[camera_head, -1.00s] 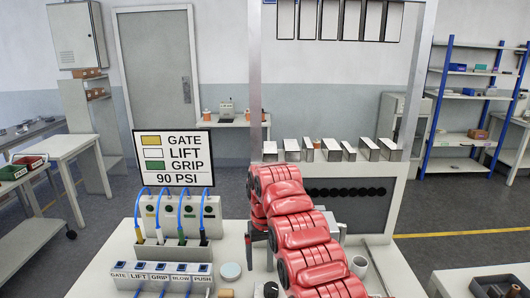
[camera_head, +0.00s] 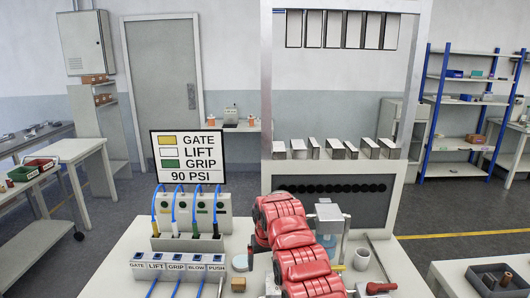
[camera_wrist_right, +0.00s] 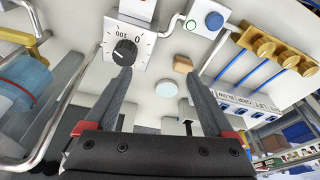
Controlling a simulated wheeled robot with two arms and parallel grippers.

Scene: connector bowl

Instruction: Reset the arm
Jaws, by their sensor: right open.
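My right arm (camera_head: 298,250) reaches in from the bottom of the head view, red and thick, over the white workbench (camera_head: 125,272). Its gripper is mostly hidden behind the arm there. In the right wrist view my right gripper (camera_wrist_right: 156,76) has its two dark fingers spread apart with nothing between them. A round pale disc (camera_wrist_right: 170,95) lies on the bench beyond the fingers in that view. My left gripper is not in view.
A panel with blue hoses (camera_head: 190,215) and a labelled block (camera_head: 178,262) stand left of the arm. A white cup (camera_head: 362,258) is right of it. A metal frame (camera_head: 414,90) rises behind. A black dial (camera_wrist_right: 125,52) shows near the left finger in the wrist view.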

